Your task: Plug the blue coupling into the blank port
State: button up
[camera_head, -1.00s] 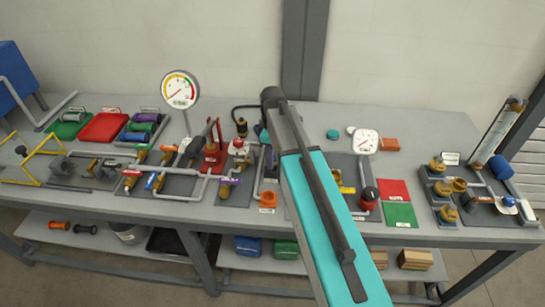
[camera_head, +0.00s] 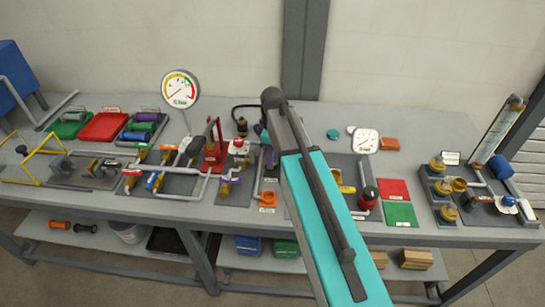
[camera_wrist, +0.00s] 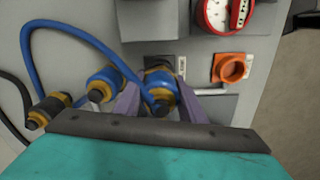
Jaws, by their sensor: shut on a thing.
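In the wrist view the blue coupling (camera_wrist: 161,86), with a brass ring and a blue hose (camera_wrist: 75,32) curving to it, is between the two purple-grey fingers of my gripper (camera_wrist: 163,95). The gripper is shut on it. The coupling faces a panel, in front of a dark plate with small labels. I cannot tell whether it touches or sits in a port there; the coupling hides that spot. No blank port can be made out clearly.
Left of the held coupling are another blue coupling (camera_wrist: 105,84) and a black one (camera_wrist: 48,108) with a dark hose. An orange square fitting (camera_wrist: 231,68) and a red round dial (camera_wrist: 222,14) are on its right. Pipework and a gauge (camera_head: 180,88) stand on the bench's left.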

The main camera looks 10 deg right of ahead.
jog(key=shift+f+b, duration=0.45)
jog(key=shift+f, duration=0.65)
dwell(0.7)
jog(key=o, duration=1.2)
jog(key=shift+s+f, duration=0.15)
jog(key=shift+a, duration=0.1)
jog(key=r+b, duration=0.1)
jog(key=r, duration=0.3)
jog(key=r+b, duration=0.1)
jog(key=r, duration=0.3)
jog(key=r+b, duration=0.1)
jog(key=r, duration=0.3)
jog(key=shift+w+d, duration=0.25)
jog(key=shift+w, duration=0.05)
jog(key=shift+r, duration=1.2)
